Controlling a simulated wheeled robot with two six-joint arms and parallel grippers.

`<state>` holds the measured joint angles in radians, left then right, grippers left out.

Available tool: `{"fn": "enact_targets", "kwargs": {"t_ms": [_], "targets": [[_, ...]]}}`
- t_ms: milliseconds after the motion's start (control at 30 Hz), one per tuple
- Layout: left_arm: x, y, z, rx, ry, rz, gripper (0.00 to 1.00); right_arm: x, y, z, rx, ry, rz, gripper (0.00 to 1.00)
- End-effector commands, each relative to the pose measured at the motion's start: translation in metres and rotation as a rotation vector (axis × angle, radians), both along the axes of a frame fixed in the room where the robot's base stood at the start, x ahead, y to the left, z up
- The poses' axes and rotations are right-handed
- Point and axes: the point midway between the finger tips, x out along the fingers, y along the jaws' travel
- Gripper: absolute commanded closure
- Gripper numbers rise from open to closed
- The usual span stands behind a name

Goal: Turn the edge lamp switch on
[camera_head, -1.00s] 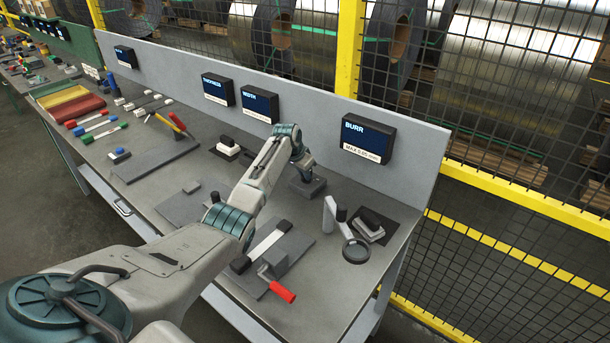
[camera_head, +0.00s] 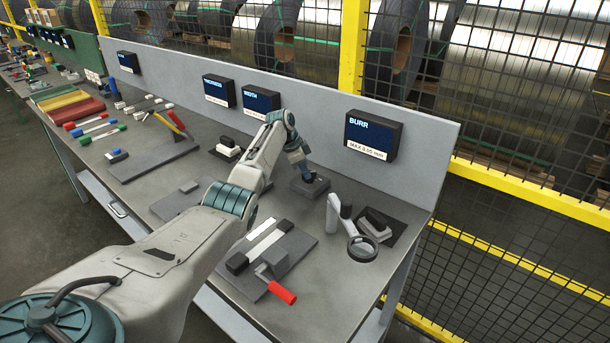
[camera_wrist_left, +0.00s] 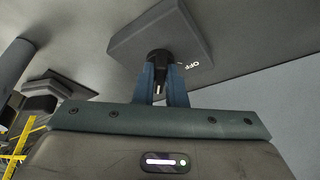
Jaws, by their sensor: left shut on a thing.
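The edge lamp switch is a grey block (camera_head: 303,186) on the bench, below the BURR display. It also shows in the left wrist view (camera_wrist_left: 150,30), with a black knob (camera_wrist_left: 159,58) and "OFF" lettering on its face. My left gripper (camera_head: 308,177) is at the top of the block. In the left wrist view its two blue fingers (camera_wrist_left: 160,75) are shut on the black knob, one on each side. A short white mark shows on the knob between the fingers. Any lettering for the on position is hidden or out of view. My right gripper is not in view.
A magnifier on a light stand (camera_head: 362,248) and a black-topped block (camera_head: 376,224) stand to the right. A fixture with a red handle (camera_head: 282,292) lies nearer. The BURR display (camera_head: 372,135) hangs on the back panel (camera_head: 430,150) behind the switch.

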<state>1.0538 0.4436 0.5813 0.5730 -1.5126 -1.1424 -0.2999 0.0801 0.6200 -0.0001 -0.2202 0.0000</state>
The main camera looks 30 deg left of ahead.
Motion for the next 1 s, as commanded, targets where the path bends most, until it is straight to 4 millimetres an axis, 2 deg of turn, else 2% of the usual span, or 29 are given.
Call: {"fn": "enact_targets", "kwargs": {"t_ms": [433, 467, 567, 867, 1000], "targets": [[0.001, 0.001, 0.003, 0.003, -0.004, -0.01, 1.0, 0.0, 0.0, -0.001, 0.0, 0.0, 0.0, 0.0], [0.001, 0.001, 0.003, 0.003, -0.004, -0.01, 0.87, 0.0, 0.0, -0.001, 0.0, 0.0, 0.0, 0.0], [0.001, 0.001, 0.002, 0.003, -0.004, -0.009, 0.68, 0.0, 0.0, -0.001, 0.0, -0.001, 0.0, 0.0], [0.0, 0.001, 0.002, 0.002, -0.002, -0.009, 0.67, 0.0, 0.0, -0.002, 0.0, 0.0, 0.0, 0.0], [-0.003, 0.005, 0.012, 0.002, -0.004, -0.01, 0.67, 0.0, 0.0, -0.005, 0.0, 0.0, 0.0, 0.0]]}}
